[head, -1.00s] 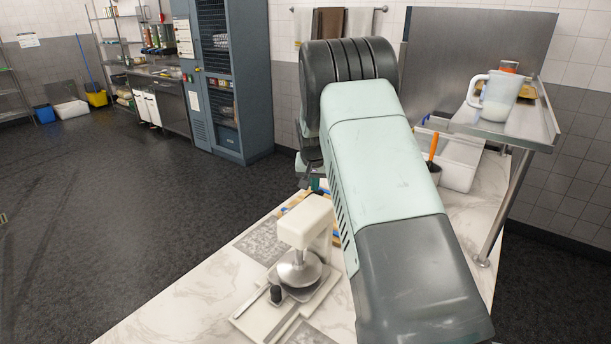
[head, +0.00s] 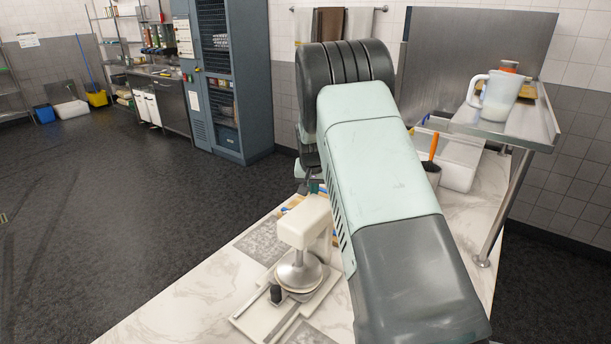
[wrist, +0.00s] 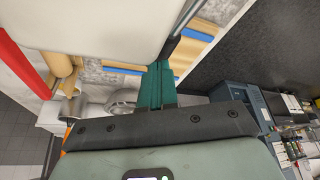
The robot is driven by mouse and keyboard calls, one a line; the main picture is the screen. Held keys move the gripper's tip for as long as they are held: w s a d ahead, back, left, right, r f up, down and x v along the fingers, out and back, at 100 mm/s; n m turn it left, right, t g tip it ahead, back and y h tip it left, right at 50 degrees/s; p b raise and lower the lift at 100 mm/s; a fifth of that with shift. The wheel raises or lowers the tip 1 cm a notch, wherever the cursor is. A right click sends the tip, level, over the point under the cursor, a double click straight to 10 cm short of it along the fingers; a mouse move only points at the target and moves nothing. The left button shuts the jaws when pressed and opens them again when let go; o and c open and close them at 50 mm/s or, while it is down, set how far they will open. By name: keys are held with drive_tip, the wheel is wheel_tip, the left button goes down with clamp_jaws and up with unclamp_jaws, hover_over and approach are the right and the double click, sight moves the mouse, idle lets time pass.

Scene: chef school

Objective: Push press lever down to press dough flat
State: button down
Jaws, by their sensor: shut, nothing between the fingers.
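The cream dough press (head: 305,222) stands on the marble counter in the head view. Its round metal plate (head: 297,274) hangs over a flat base (head: 270,322). A dark knob (head: 276,294) shows at the front of the press. A pale edge shows under the plate, but I cannot tell whether it is dough. My gripper's teal fingers (wrist: 157,85) are together and empty in the wrist view, beside a large pale surface (wrist: 90,28) that looks like the press body. In the head view my arm hides most of the gripper, which is behind the press. I cannot make out the lever clearly.
Wooden pieces with blue strips (wrist: 190,50) lie close to the fingers. On the right stand a container with an orange-handled tool (head: 433,165), a white bin (head: 460,165) and a raised shelf with a measuring jug (head: 497,95). The counter's front left (head: 175,310) is clear.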

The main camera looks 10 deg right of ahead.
drive_tip(key=shift+r, duration=0.1)
wheel_tip(320, 180, up, 19)
idle(1.5)
